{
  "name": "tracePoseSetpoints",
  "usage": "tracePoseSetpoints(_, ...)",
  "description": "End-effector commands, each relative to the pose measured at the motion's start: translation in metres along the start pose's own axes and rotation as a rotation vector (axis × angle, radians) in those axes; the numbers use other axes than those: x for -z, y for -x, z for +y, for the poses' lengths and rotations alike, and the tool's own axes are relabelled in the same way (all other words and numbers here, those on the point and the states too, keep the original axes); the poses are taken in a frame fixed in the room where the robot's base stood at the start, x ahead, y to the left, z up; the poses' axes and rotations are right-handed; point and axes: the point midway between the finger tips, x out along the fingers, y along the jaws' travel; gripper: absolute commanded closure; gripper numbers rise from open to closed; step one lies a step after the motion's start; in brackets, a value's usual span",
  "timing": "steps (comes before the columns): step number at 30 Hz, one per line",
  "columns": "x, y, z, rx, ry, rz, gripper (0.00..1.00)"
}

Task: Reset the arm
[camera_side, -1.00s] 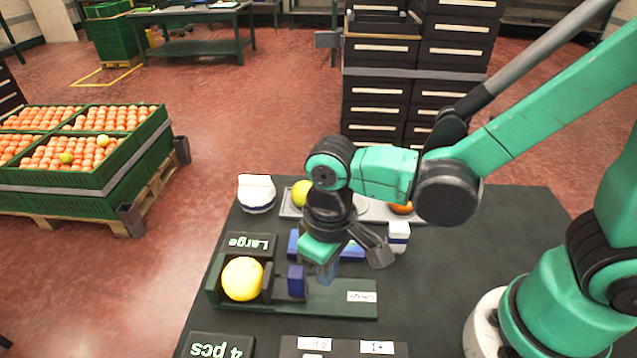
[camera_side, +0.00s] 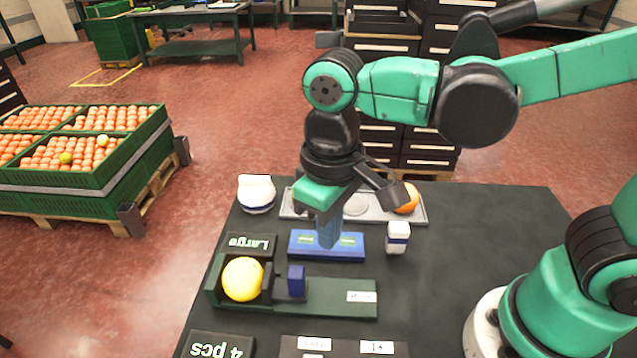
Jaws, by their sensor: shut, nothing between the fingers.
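My gripper (camera_side: 328,240) hangs pointing down above the dark table (camera_side: 450,270), in front of a blue block-like holder (camera_side: 352,246) in the picture. Its fingers are together with nothing between them. A yellow fruit (camera_side: 243,279) sits in the green sizing fixture (camera_side: 340,297) at front left, beside a small blue block (camera_side: 296,281). An orange (camera_side: 407,198) rests at the right end of a grey tray (camera_side: 367,210). My wrist hides part of the tray's left side.
A white rounded object (camera_side: 257,194) stands at the table's back left, and a small white-and-blue block (camera_side: 397,238) right of the blue holder. Signs read "Large" (camera_side: 250,243) and "4 pcs" (camera_side: 222,347). Crates of oranges (camera_side: 85,190) stand on the floor at left.

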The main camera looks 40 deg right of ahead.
Motion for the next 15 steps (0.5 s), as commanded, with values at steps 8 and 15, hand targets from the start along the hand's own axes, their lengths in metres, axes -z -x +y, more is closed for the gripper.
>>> tracePoseSetpoints(8, 0.000, 0.000, 0.003, 0.002, -0.006, 0.010, 1.00)
tracePoseSetpoints(15, 0.004, 0.007, 0.059, 0.021, -0.124, 0.262, 1.00)
